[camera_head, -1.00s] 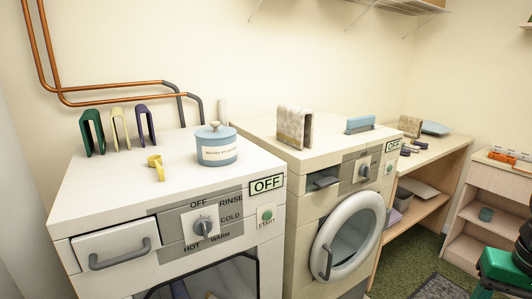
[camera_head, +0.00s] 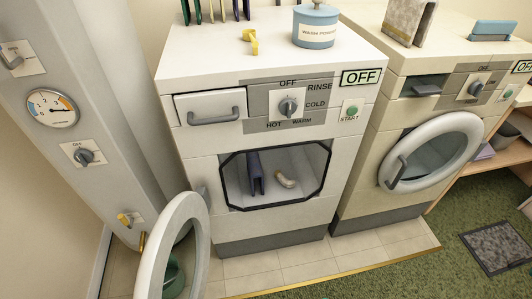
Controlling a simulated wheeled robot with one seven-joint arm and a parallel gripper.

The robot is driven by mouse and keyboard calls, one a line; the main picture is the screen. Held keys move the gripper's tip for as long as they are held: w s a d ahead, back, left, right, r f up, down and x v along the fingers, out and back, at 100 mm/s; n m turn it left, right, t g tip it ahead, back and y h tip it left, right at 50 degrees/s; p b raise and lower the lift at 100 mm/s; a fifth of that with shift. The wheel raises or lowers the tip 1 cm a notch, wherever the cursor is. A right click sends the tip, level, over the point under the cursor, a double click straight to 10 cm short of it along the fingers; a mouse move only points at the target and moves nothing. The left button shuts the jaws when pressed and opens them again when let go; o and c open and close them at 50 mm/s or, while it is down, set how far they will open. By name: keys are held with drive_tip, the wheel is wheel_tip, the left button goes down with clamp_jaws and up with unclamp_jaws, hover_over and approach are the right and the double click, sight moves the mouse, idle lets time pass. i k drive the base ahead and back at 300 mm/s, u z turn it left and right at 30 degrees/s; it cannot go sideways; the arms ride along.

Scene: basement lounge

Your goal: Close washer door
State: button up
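The washer (camera_head: 268,228) is the white machine in the middle, with a dial, a START button and an OFF display on its front. Its round door (camera_head: 190,225) stands open, swung out to the left of the opening. It shows as a pale ring, cut off by the bottom edge. The octagonal dark-framed opening (camera_head: 222,192) is uncovered. Inside are a purple folded item (camera_head: 255,172) and a small beige item (camera_head: 285,180). My gripper is not in view.
A second machine (camera_head: 360,185) stands at right with its round door (camera_head: 431,153) shut. A grey panel with a gauge (camera_head: 52,108) and knobs stands at left. A blue canister (camera_head: 315,25) sits on the washer. Tiled floor (camera_head: 290,262) and green carpet (camera_head: 440,205) lie in front.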

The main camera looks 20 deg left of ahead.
sight(195, 206)
drive_tip(key=u, duration=2.6)
drive_tip(key=k, duration=0.95)
drive_tip(key=z, duration=0.25)
drive_tip(key=i, duration=0.95)
drive_tip(key=z, duration=0.05)
